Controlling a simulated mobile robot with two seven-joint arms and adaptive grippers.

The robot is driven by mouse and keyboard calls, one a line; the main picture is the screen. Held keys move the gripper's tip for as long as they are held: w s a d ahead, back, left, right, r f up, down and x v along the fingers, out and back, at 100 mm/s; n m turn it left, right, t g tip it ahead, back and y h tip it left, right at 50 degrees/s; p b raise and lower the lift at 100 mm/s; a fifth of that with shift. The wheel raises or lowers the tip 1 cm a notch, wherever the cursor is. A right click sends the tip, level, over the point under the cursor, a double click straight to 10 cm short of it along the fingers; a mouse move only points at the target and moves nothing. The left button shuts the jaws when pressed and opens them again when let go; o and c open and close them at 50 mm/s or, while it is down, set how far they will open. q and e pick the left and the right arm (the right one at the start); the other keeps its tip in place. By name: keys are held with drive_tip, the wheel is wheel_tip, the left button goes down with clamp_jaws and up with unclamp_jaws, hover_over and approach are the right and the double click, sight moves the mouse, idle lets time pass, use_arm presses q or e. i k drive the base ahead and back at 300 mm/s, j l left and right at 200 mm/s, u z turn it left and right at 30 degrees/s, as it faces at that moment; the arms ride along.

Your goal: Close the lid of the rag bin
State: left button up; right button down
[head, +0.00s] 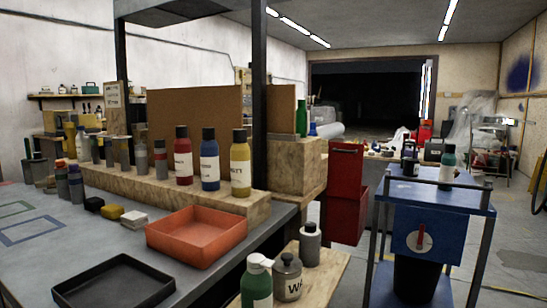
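A red metal bin (343,216) stands in the middle of the view, just right of the wooden bench end; no label on it is readable, but it looks like the rag bin. A tall red panel (345,165) with a dark handle near its top edge rises upright behind the bin's opening and looks like its lid, standing open. The bin's inside and base are mostly hidden. Neither of my grippers shows.
A blue cart (437,196) with bottles on top stands right of the bin. The grey workbench (125,238) holds an orange tray (197,236), a black tray (113,285) and several bottles. A low wooden surface (324,268) with containers is in front. Floor is clear at far right.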

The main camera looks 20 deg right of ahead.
sight(344, 172)
drive_tip(key=l+u, duration=0.45)
drive_tip(key=k+l+u, duration=0.2)
drive_tip(key=l+u, duration=0.25)
drive_tip(key=k+l+u, duration=0.15)
drive_tip(key=l, duration=0.25)
drive_tip(key=k+l+u, duration=0.1)
drive_tip(key=l, duration=0.3)
drive_tip(key=k+l+u, duration=0.15)
drive_tip(key=l, duration=0.2)
drive_tip(key=k, duration=0.05)
